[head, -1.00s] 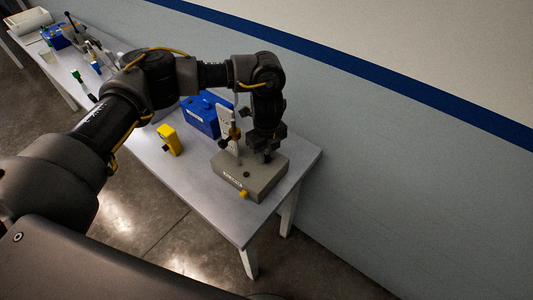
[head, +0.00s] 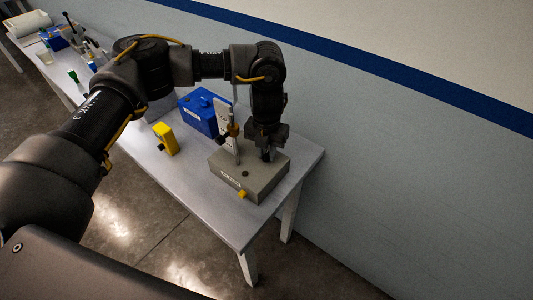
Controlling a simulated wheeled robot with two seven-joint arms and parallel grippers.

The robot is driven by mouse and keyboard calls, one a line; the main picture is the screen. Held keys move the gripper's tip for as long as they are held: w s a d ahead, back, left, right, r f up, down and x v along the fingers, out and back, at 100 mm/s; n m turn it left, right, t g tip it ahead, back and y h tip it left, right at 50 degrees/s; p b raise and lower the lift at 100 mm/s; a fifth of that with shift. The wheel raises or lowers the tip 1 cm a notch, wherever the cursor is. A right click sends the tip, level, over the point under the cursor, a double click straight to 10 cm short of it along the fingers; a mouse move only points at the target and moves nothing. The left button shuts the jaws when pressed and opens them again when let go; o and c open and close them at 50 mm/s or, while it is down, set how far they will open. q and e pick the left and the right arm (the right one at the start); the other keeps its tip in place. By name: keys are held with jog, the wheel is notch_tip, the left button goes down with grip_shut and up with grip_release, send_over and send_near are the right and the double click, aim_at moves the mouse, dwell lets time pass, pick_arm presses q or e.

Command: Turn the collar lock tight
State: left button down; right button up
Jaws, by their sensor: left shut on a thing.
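A grey block-shaped base (head: 262,182) stands on the near right end of the light table. An upright rod with a white plate (head: 222,112) rises from its back left, with a small orange and dark clamp (head: 233,130) on it. My left gripper (head: 267,150) points down over the back right of the base, right of the rod and apart from the clamp. It is shut on a small dark upright part at the base's top. The jaws hide most of that part, and I cannot tell surely whether it is the collar lock. My right gripper is out of view.
A yellow device (head: 165,138) and a blue box (head: 198,110) stand left of the base. A small yellow knob (head: 242,195) is at the base's front. The table (head: 205,195) is clear in front. The wall runs close behind. More small items lie at the far left.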

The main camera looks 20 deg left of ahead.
pick_arm(q)
jog(key=shift+m+b, duration=0.7)
jog(key=shift+m, duration=1.3)
jog(key=c, duration=1.6)
grip_release()
jog(key=shift+o, duration=0.2)
jog(key=shift+r, duration=0.1)
notch_tip(320, 180, up, 11)
jog(key=b, duration=0.1)
jog(key=shift+b, duration=0.35)
jog(key=shift+f, duration=0.2)
